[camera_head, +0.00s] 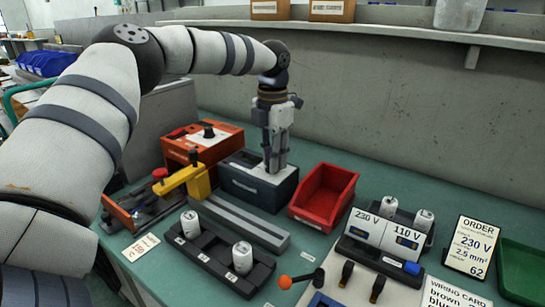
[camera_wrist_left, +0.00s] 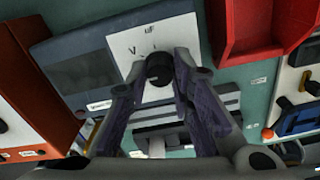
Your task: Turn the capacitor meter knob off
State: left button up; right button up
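The capacitor meter (camera_head: 258,186) is a dark grey box with a pale top panel, on the green bench at the middle of the head view. In the left wrist view, its white panel (camera_wrist_left: 122,48) carries a round black knob (camera_wrist_left: 160,68) and small printed marks, too blurred to read fully. My left gripper (camera_head: 273,170) points down onto this panel and hides the knob in the head view. In the wrist view, the fingertips of the left gripper (camera_wrist_left: 160,72) stand close on both sides of the knob, shut on it. My right gripper is not in view.
A red bin (camera_head: 322,196) stands right of the meter, an orange box (camera_head: 202,143) left. A yellow clamp (camera_head: 184,180) is at left. A dark rack with white cylinders (camera_head: 220,255) and a grey rail (camera_head: 240,222) lie in front. A wall (camera_head: 400,100) rises behind.

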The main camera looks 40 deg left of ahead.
pick_arm(q)
jog(key=o, duration=0.3)
notch_tip(320, 180, up, 12)
dwell(0.3)
